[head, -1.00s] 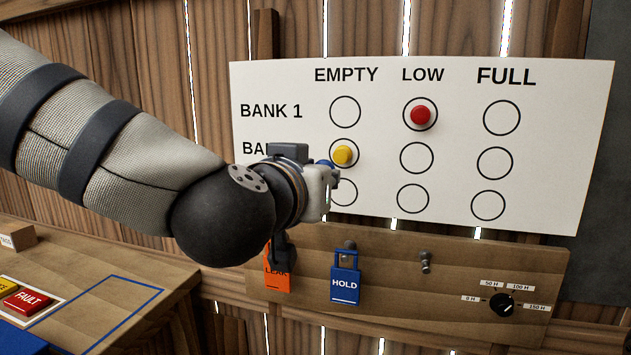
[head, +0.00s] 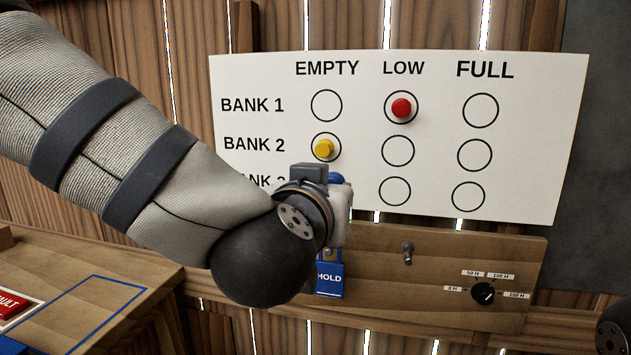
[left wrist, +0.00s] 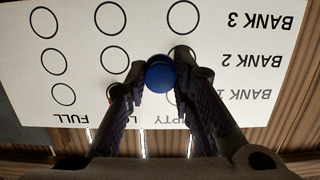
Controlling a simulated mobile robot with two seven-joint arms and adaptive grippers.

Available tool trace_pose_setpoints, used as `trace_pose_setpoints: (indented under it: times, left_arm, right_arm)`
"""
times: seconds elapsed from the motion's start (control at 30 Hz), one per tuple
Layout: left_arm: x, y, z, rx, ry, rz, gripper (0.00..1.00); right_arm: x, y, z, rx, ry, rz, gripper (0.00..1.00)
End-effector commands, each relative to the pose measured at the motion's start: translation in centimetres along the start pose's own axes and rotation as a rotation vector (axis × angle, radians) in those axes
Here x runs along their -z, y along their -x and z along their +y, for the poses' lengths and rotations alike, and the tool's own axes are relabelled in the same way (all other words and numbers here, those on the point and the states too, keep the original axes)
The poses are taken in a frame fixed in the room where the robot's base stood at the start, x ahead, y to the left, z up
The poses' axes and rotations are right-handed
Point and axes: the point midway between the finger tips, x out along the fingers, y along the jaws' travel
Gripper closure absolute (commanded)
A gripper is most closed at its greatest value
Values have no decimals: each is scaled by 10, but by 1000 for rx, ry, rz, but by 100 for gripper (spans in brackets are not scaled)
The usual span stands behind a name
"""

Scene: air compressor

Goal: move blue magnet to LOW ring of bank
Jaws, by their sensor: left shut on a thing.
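The blue magnet (head: 337,179) is a round knob in my left gripper (head: 339,208), beside the EMPTY column near the BANK 3 row in the head view. In the left wrist view the magnet (left wrist: 160,77) sits between the fingertips of the gripper (left wrist: 166,84), with the board upside down behind it. The white board (head: 548,130) has rows BANK 1, BANK 2 and BANK 3. Its LOW rings for BANK 2 (head: 398,151) and BANK 3 (head: 395,191) are bare. My arm hides the BANK 3 EMPTY ring in the head view.
A red magnet (head: 401,108) is in BANK 1's LOW ring. A yellow magnet (head: 324,148) is in BANK 2's EMPTY ring. Below hang a blue HOLD tag (head: 330,281), a bare peg (head: 407,252) and a dial (head: 483,292). A wooden table (head: 150,277) stands at lower left.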

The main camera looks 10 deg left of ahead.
Motion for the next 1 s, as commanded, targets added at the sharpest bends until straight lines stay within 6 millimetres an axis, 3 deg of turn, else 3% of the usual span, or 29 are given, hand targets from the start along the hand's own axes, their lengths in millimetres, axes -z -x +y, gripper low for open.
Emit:
trace_pose_setpoints:
  times: [1.0]
  left_arm:
    - [-40,-6,69,-2,-1,1,97]
  right_arm:
    - [0,0,0,0,0,0,54]
